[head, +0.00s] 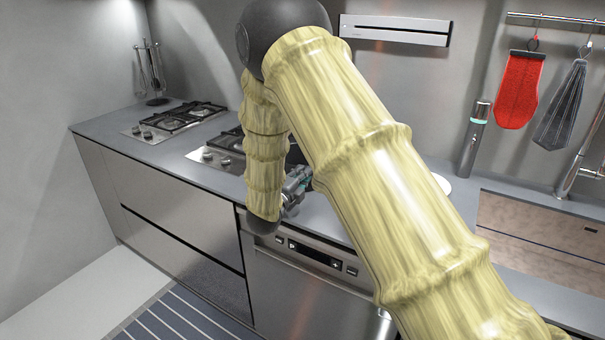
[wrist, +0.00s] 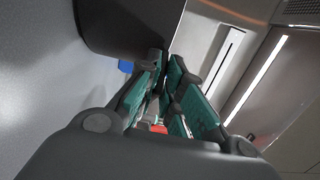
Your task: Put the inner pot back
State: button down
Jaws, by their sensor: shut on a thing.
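My gripper (wrist: 166,85) fills the middle of the wrist view, its teal-padded fingers close together. Their tips meet a dark, smooth-walled thing at the top of that view, which I take for the inner pot (wrist: 120,24); only part of it shows. The gripper is shut on it, though the exact contact is hard to see. In the head view my gripper (head: 297,184) is low over the counter by the oven front, partly hidden by my arm. The pot cannot be made out there. A white rounded edge (head: 441,183) shows behind my arm; what it belongs to is hidden.
Two gas hobs (head: 176,118) sit in the grey counter (head: 107,120) at the left. An oven (head: 300,290) is below. A dark cylinder (head: 474,135) stands at the back right; a red mitt (head: 520,90) hangs above. A small blue thing (wrist: 126,66) lies near the fingers.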

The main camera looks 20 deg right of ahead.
jog(key=shift+f, duration=0.15)
jog(key=c, duration=2)
grip_release()
jog(key=o, duration=0.4)
jog(key=shift+o, duration=0.2)
jog(key=shift+s+a, duration=0.2)
jog(key=b+v, duration=0.3)
jog(key=v, duration=0.8)
jog(key=shift+s+a, duration=0.15)
jog(key=shift+s, duration=0.05)
